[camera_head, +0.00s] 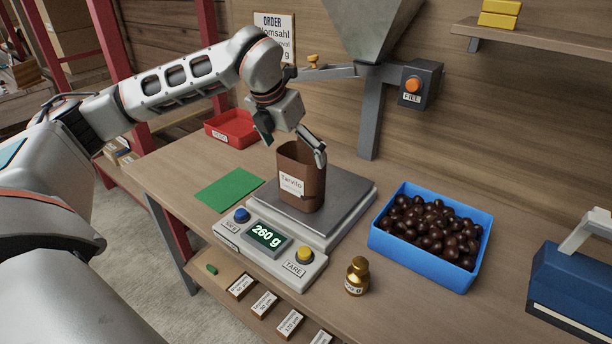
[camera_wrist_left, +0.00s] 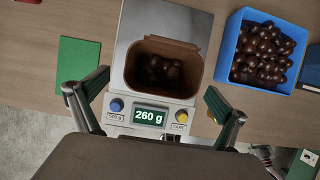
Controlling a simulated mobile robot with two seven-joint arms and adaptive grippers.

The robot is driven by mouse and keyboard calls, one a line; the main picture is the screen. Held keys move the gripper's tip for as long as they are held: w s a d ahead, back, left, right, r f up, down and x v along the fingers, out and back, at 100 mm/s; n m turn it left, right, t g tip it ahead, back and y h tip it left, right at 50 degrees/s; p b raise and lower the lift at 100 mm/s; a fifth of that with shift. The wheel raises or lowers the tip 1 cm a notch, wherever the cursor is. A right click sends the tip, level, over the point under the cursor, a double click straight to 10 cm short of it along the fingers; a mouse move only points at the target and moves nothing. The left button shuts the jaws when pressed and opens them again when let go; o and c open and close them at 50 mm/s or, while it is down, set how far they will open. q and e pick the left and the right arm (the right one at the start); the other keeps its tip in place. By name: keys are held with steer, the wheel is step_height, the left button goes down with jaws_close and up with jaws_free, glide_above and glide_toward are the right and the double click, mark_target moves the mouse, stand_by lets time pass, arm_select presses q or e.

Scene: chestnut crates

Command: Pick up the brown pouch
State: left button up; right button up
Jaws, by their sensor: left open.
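The brown pouch (camera_head: 301,186) stands upright on the metal plate of the scale (camera_head: 340,199), with a white label on its front. In the left wrist view the pouch (camera_wrist_left: 196,52) is open at the top and holds some dark chestnuts. The scale's display reads 260 g. My left gripper (camera_head: 291,144) is above and around the top of the pouch in the head view. In the left wrist view its two fingers (camera_wrist_left: 156,92) are spread wide, one to each side and nearer than the pouch, with nothing between them.
A blue crate (camera_head: 373,239) full of chestnuts stands right of the scale, with a small gold weight (camera_head: 356,276) in front. A green mat (camera_head: 230,189) and red tray (camera_head: 231,140) lie left. A hopper (camera_head: 372,27) on a post stands behind. A blue box (camera_head: 575,285) is far right.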

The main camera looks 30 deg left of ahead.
arm_select(q)
steer(key=shift+p+x, duration=0.35)
steer(key=shift+x, duration=2.7)
steer(key=shift+d+r, duration=0.1)
steer(key=shift+d, duration=0.1)
steer(key=c, duration=1.3)
steer(key=shift+c, duration=0.7)
steer(key=shift+r, duration=0.15)
